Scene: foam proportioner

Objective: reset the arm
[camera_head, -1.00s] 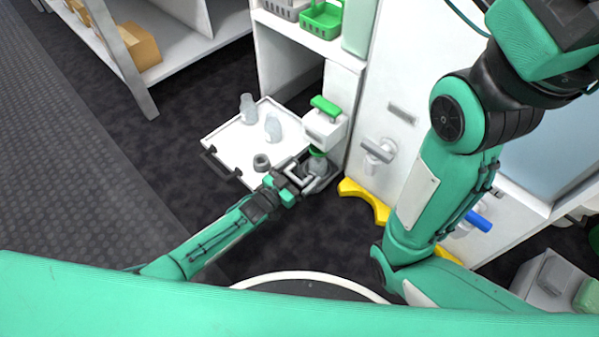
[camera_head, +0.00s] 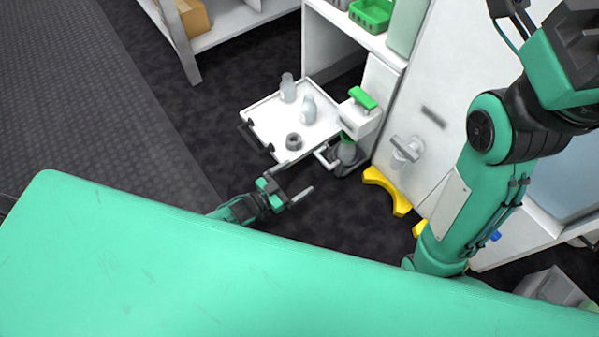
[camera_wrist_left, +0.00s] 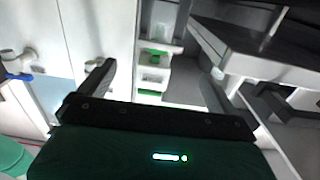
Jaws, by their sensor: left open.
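My left gripper (camera_head: 292,190) is open and empty in the head view. It is in the air in front of the white tray and below the foam proportioner. In the left wrist view its two fingers (camera_wrist_left: 160,85) stand wide apart with nothing between them. My green body covers the lower part of the head view and hides part of the left arm.
A white tray (camera_head: 262,118) holds two clear bottles (camera_head: 308,108) and a dark grey ring (camera_head: 293,141). The white dispenser with a green handle (camera_head: 362,97) stands right of it, with a container (camera_head: 346,150) below. A yellow piece (camera_head: 385,190) lies near the cabinet foot. Dark floor left is clear.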

